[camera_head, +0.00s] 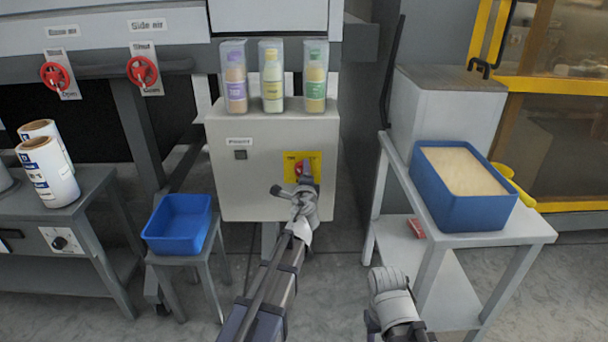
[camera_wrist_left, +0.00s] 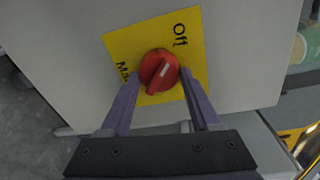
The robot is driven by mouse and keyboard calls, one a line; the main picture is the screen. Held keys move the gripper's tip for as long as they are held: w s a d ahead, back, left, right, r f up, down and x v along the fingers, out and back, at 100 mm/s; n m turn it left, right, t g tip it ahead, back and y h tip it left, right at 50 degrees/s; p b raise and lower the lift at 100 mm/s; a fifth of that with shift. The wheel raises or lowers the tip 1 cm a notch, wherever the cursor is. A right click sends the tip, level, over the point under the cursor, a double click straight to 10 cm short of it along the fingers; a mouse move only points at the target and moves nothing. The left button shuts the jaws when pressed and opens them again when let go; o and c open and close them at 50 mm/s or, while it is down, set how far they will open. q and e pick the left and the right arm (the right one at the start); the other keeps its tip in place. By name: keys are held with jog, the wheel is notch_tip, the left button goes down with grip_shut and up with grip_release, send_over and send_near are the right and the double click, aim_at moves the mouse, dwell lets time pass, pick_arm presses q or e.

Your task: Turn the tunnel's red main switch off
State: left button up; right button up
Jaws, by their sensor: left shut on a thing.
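The red main switch (camera_wrist_left: 159,70) is a round knob with a raised grip on a yellow plate (camera_wrist_left: 190,35) on the grey cabinet. In the left wrist view the word "Off" is at the plate's top right and a partly covered label is at its left. The grip lies slantwise, from upper right to lower left. My left gripper (camera_wrist_left: 159,95) is shut on the knob, one purple finger on each side. In the head view my left gripper (camera_head: 306,180) covers part of the switch. My right arm's grey wrist shows at the lower right; its fingers cannot be made out.
Several clear containers with bottles (camera_head: 272,78) stand on the cabinet (camera_head: 235,190). A blue bin (camera_head: 178,222) sits on a stool to the left. A blue crate (camera_head: 470,213) stands on a grey table (camera_head: 520,228) to the right. Two red valves (camera_head: 55,75) (camera_head: 142,71) are at the upper left.

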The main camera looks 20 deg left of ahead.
pick_arm(q)
jog(key=o, duration=1.4)
jog(key=shift+c, duration=0.2)
jog(key=shift+s, duration=0.1)
jog(key=v, duration=0.7)
jog(key=shift+s+p, duration=0.3)
jog(key=shift+p, duration=0.05)
jog(key=shift+d, duration=0.1)
